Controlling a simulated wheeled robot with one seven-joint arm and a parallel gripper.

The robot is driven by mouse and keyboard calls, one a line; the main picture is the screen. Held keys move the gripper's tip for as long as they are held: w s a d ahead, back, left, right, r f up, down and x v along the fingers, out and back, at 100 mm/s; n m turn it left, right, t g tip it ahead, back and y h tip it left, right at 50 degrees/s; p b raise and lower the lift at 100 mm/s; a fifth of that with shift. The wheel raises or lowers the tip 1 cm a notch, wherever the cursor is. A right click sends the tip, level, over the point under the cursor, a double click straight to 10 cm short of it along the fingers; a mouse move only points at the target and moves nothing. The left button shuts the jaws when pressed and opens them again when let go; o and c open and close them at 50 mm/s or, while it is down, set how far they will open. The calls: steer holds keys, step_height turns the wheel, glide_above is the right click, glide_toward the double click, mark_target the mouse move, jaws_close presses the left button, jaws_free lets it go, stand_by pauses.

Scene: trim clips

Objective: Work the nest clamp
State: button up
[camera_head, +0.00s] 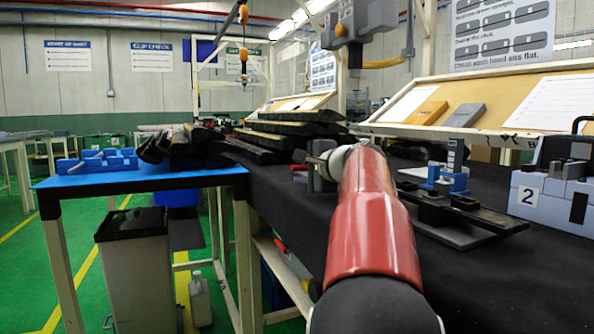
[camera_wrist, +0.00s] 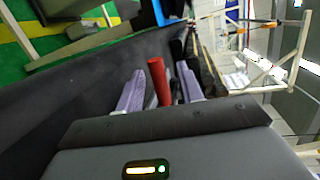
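In the wrist view my gripper (camera_wrist: 158,70) has its two purple-grey fingers apart. An upright-looking red cylinder (camera_wrist: 158,82), like a clamp handle, shows between them with narrow dark gaps at its sides. I cannot tell how deep it lies between the fingers, and its lower end is hidden. In the head view my red arm covers most of the area around my gripper (camera_head: 300,170); a small reddish patch shows there. A blue and grey fixture (camera_head: 450,184) stands on a dark plate at right. I cannot make out a whole clamp in either view.
Stacked long black trim pieces (camera_head: 290,130) lie behind my gripper on the black-topped bench (camera_head: 480,262). A blue-topped table (camera_head: 140,180) with a blue tray (camera_head: 98,161) is at left. A grey-blue box marked 2 (camera_head: 545,205) stands at far right.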

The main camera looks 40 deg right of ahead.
mark_target(301, 166)
steer(key=v, duration=0.5)
steer(key=shift+s, duration=0.2)
steer(key=shift+c, duration=0.4)
steer(key=shift+r+n, duration=0.3)
steer(key=shift+r, duration=0.05)
steer(key=shift+c, duration=1.2)
steer(key=r+n+p, duration=0.1)
steer(key=r+n, duration=0.1)
steer(key=n, duration=0.1)
steer(key=s+a+r+n+g+p, duration=0.1)
steer(key=r+n+p, duration=0.1)
steer(key=r+n+g+p, duration=0.1)
steer(key=r+n, duration=0.2)
steer(key=shift+s+a+n, duration=0.3)
steer(key=shift+s, duration=0.05)
jaws_close()
steer(key=s+r+n+g+p, duration=0.2)
steer(key=s+r+n+p, duration=0.15)
steer(key=n, duration=0.35)
steer(key=shift+g+h, duration=0.4)
steer(key=shift+h, duration=0.2)
steer(key=shift+s+a+f+b+x, duration=0.15)
steer(key=shift+f+b+x, duration=0.3)
steer(key=shift+x, duration=1.6)
steer(key=shift+s+f+b+x, duration=0.25)
steer(key=shift+b+x, duration=0.4)
steer(key=shift+x, duration=1.4)
steer(key=shift+s+a+f+b+x, duration=0.1)
steer(key=shift+s+f+b+x, duration=0.3)
steer(key=shift+x, duration=1.65)
